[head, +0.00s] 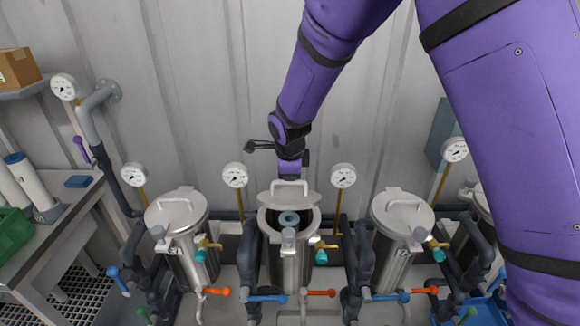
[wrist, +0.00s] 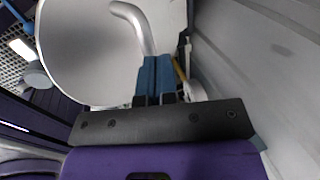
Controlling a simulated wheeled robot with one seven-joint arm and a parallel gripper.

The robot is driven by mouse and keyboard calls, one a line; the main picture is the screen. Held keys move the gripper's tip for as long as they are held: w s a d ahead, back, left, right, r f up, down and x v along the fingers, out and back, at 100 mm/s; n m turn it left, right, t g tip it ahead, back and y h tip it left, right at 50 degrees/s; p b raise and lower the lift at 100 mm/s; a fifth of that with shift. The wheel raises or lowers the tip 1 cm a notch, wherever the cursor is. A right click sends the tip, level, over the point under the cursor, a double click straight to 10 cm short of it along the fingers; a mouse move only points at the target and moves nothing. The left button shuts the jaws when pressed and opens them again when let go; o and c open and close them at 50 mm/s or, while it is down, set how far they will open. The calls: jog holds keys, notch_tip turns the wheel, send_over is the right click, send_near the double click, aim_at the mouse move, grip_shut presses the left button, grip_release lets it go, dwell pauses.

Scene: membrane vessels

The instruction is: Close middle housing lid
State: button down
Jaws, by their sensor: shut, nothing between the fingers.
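The middle housing (head: 290,262) is a steel cylinder with its mouth uncovered at the front, and a blue-grey ring shows inside. Its lid (head: 275,199) is raised and tilted at the back of the rim, with an arched handle (head: 290,184). My gripper (head: 290,178) is at the lid's upper edge, by the handle. In the wrist view the lid's grey face (wrist: 85,50) fills the left, with the curved handle (wrist: 138,24) on it. My blue fingertips (wrist: 156,68) are together beside the handle's lower end, empty. I cannot tell whether they touch it.
Closed housings stand to the left (head: 180,215) and right (head: 402,215). Pressure gauges (head: 235,175) (head: 343,176) flank the middle housing. Pipes and coloured valve handles crowd the front. A corrugated wall (head: 200,90) is close behind. A workbench (head: 60,225) is at far left.

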aim_at(290, 198)
jog(key=shift+s+f, duration=0.45)
jog(key=shift+s, duration=0.15)
jog(key=shift+s+f, duration=0.4)
jog(key=shift+s, duration=0.2)
jog(key=shift+s+f, duration=0.95)
jog(key=shift+f, duration=0.15)
jog(key=shift+a, duration=0.1)
